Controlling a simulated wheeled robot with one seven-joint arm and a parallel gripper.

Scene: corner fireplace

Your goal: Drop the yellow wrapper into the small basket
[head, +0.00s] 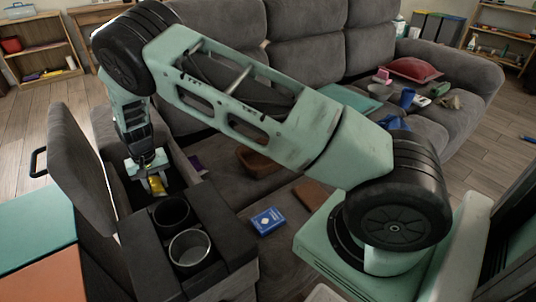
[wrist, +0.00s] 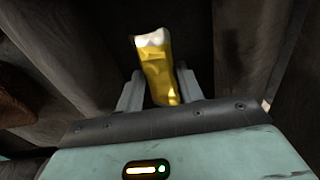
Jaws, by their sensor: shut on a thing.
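The yellow wrapper (head: 157,188) is between the fingers of my gripper (head: 153,180). In the wrist view the wrapper (wrist: 157,72), yellow with a whitish end, stands up between the two fingers (wrist: 160,92). My gripper is shut on it and points down at the open storage compartment of the sofa's console, behind the cup holders. Whether the wrapper touches anything below is unclear. A small brown basket (head: 258,163) sits on the sofa seat to the right of my gripper, partly hidden by my arm.
Cup holders (head: 189,247) are in front of my gripper. The raised console lid (head: 77,165) stands to its left. A blue card box (head: 268,221) and a brown flat item (head: 313,194) lie on the seat. A red cushion (head: 411,69) and clutter lie at the right.

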